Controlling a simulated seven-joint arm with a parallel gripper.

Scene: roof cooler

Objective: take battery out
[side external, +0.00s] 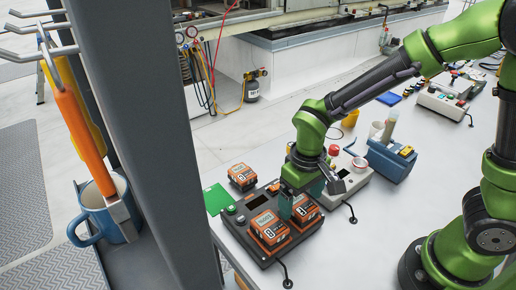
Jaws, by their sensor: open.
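A dark charger (240,212) sits on the white table in the side external view. Two orange-and-black batteries sit in it, a left battery (268,231) and a right battery (305,212). A third orange battery (242,177) is at the charger's back edge; I cannot tell whether it rests on the charger or the table. My gripper (287,208) is open, low over the charger between the left and right batteries. My wrist hides part of the charger, and I cannot tell whether a finger touches a battery.
A green mat (217,199) lies left of the charger. A pale device (346,185) with a red-topped item stands close on the right, with a blue box (390,162) beyond it. A dark post (140,130) and a blue mug (108,215) fill the left foreground.

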